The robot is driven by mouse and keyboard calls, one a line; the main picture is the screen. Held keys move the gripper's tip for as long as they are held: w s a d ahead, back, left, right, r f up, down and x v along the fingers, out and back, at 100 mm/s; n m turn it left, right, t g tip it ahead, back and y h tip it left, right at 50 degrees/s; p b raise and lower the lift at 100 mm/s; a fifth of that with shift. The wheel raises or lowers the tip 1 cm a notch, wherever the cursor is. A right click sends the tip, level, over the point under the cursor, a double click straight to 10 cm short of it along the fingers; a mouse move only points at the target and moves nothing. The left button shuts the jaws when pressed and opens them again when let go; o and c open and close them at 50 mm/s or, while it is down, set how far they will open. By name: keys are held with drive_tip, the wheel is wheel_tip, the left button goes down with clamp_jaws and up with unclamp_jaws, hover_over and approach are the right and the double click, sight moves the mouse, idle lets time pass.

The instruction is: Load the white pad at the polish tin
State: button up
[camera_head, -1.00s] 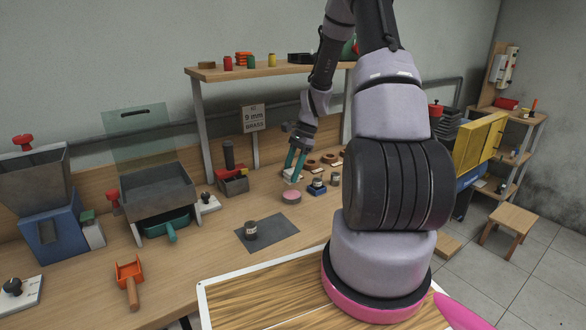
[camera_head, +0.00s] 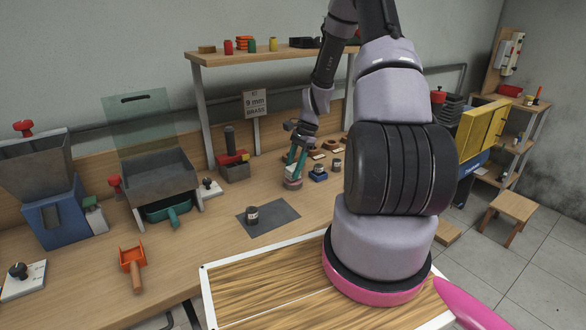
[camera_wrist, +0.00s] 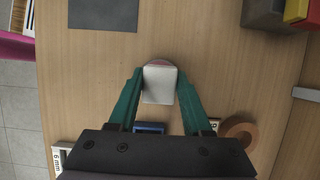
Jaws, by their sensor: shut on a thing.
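My gripper (camera_head: 294,172) is shut on the white pad (camera_wrist: 160,86), a pale block between its green fingers in the wrist view. The pad points down over the polish tin (camera_head: 292,184), a small round tin with a pink top on the bench. In the wrist view, a pink rim of the tin (camera_wrist: 159,62) shows just past the pad's end, and the pad hides the rest. The pad's lower end is at the tin's top; I cannot tell whether it touches the pink surface.
A red-topped device (camera_head: 234,166) stands farther left. Bare bench lies between mat and tin.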

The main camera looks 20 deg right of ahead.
drive_tip(key=shift+f, duration=0.6)
idle(1.5)
drive_tip(key=shift+r, duration=3.55)
